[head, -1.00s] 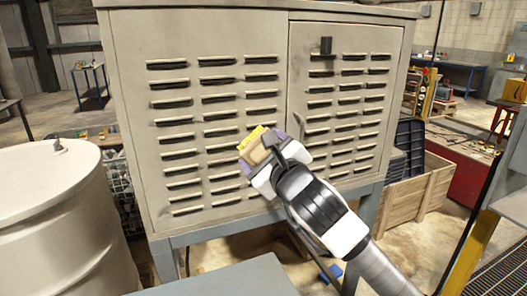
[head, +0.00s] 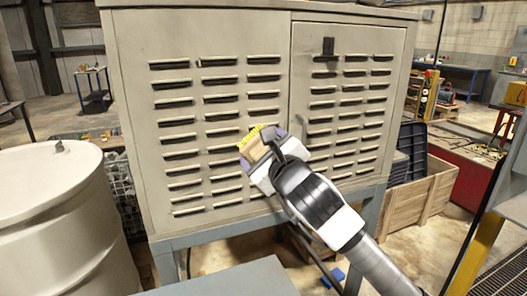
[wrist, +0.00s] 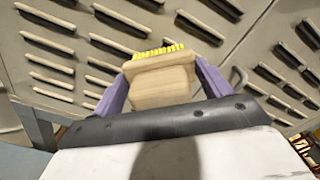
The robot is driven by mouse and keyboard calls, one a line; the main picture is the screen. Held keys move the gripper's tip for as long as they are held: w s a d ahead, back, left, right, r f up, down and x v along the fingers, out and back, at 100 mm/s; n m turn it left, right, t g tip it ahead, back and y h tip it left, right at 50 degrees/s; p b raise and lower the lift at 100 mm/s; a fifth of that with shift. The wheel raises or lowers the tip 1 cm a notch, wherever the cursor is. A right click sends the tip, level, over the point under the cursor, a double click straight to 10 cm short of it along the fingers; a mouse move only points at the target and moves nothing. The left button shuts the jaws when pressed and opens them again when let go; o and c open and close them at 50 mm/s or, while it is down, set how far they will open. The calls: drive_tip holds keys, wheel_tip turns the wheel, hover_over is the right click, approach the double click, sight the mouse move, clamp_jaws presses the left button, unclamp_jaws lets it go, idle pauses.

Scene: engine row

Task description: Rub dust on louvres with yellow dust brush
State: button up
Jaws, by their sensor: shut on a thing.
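My gripper (head: 258,148) is shut on the yellow dust brush (head: 257,137), a wooden block with yellow bristles. The brush also shows in the wrist view (wrist: 160,72) between the two purple fingers, bristles pointing at the cabinet. The louvres (head: 215,116) are rows of slots in the beige cabinet's left panel and right door. In the head view the brush overlaps the right column of the left panel, near its middle rows. I cannot tell whether the bristles touch the metal.
A white drum (head: 50,205) stands at the left. A wooden crate (head: 425,200) sits at the right, and a grey-blue surface (head: 225,282) lies in front.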

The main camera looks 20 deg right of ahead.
drive_tip(key=shift+w+b, duration=0.3)
drive_tip(key=shift+w, duration=0.25)
drive_tip(key=d+b, duration=0.2)
drive_tip(key=d, duration=0.2)
drive_tip(key=shift+f, duration=0.1)
drive_tip(key=shift+b, duration=0.4)
drive_tip(key=shift+w+a, duration=0.1)
drive_tip(key=a+b, duration=0.2)
drive_tip(key=shift+a+b, duration=0.3)
drive_tip(key=shift+a, duration=0.05)
drive_tip(key=shift+a+b, duration=0.3)
drive_tip(key=shift+a, duration=0.4)
